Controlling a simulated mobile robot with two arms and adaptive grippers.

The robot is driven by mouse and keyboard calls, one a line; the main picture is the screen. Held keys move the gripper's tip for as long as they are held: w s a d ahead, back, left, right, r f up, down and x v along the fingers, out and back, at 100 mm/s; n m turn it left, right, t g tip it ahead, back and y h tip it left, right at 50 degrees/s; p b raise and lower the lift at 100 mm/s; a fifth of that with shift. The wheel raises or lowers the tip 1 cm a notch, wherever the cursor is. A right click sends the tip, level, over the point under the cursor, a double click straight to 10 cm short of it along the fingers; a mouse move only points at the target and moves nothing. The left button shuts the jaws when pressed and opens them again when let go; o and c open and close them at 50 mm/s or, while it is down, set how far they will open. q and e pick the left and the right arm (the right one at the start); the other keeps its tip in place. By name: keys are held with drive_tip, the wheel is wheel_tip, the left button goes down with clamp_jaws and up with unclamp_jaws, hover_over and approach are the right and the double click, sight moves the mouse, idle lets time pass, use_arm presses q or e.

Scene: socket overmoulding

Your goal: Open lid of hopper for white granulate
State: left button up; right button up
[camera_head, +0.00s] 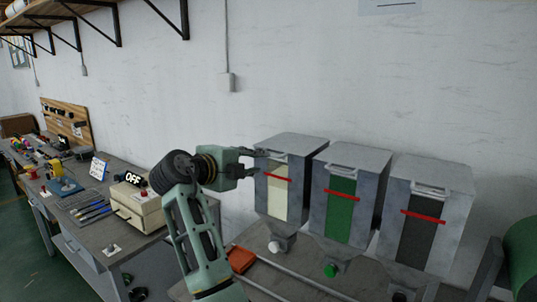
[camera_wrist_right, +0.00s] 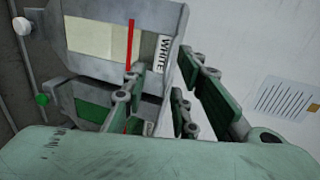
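The white granulate hopper (camera_head: 278,205) is the leftmost of three grey metal hoppers; pale granulate shows through its window, crossed by a red line. Its lid (camera_head: 291,143) is closed, with a metal handle (camera_head: 277,154) at the front. My right gripper (camera_head: 254,162) is at the hopper's upper left front, beside the handle, with its fingers apart. In the right wrist view the hopper (camera_wrist_right: 90,35) and its WHITE label (camera_wrist_right: 162,54) lie beyond the open fingers (camera_wrist_right: 162,82). I cannot tell whether a finger touches the hopper. My left gripper is not in view.
The green granulate hopper (camera_head: 343,210) and dark granulate hopper (camera_head: 423,225) stand close on the right. A workbench (camera_head: 100,236) with a beige OFF box (camera_head: 137,208) and tools is on the left. A wall shelf (camera_head: 60,12) hangs upper left.

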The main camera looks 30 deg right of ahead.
drive_tip(key=shift+m, duration=0.3)
drive_tip(key=p+x, duration=0.1)
drive_tip(key=x, duration=0.1)
drive_tip(key=r+p+x, duration=0.1)
drive_tip(key=p+x, duration=0.1)
drive_tip(key=x, duration=0.1)
drive_tip(key=p+x, duration=0.1)
drive_tip(key=x, duration=0.1)
drive_tip(key=shift+d+r, duration=0.15)
drive_tip(key=shift+d, duration=0.3)
drive_tip(key=c, duration=0.6)
clamp_jaws()
drive_tip(key=shift+f, duration=0.25)
